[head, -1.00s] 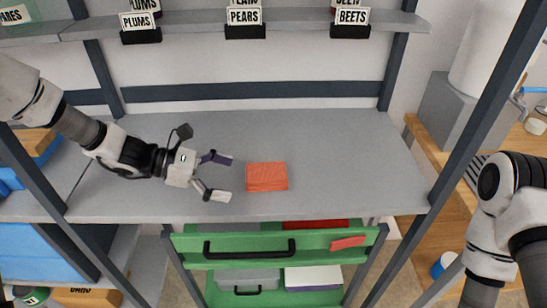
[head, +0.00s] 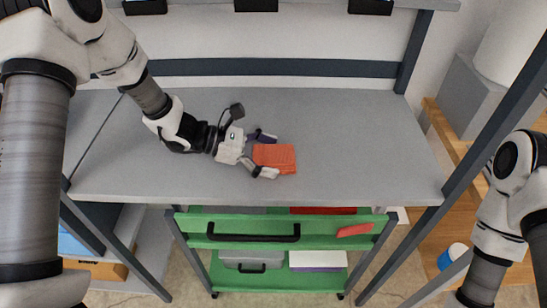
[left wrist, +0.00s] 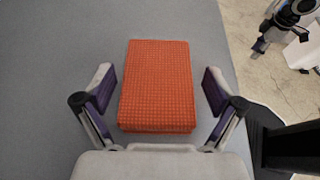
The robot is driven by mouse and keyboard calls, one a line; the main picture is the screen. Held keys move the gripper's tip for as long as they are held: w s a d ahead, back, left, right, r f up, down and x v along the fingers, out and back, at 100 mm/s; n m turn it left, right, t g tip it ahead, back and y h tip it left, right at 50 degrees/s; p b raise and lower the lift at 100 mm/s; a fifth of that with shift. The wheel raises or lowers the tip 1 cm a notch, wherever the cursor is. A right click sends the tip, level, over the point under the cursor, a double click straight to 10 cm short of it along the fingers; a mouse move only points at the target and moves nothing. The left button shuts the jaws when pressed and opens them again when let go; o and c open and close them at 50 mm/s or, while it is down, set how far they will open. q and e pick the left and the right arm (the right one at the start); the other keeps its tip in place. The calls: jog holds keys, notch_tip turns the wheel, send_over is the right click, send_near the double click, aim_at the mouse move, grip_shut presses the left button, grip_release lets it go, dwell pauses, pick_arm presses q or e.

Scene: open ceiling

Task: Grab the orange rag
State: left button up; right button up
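The orange rag (head: 276,157) is a folded, waffle-textured block lying flat on the grey shelf surface. My left gripper (head: 264,155) is open at the rag's left end in the head view. In the left wrist view the rag (left wrist: 157,85) lies between the two spread fingers of the gripper (left wrist: 159,90), with a gap on each side. Its near end is close to the palm.
The grey shelf (head: 350,150) is clear around the rag. A green drawer unit (head: 200,228) with black handles stands below its front edge, holding boxes. A post rises at the right, with a wooden counter (head: 450,200) beyond.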

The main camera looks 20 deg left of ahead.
pick_arm(q)
jog(key=c, duration=0.7)
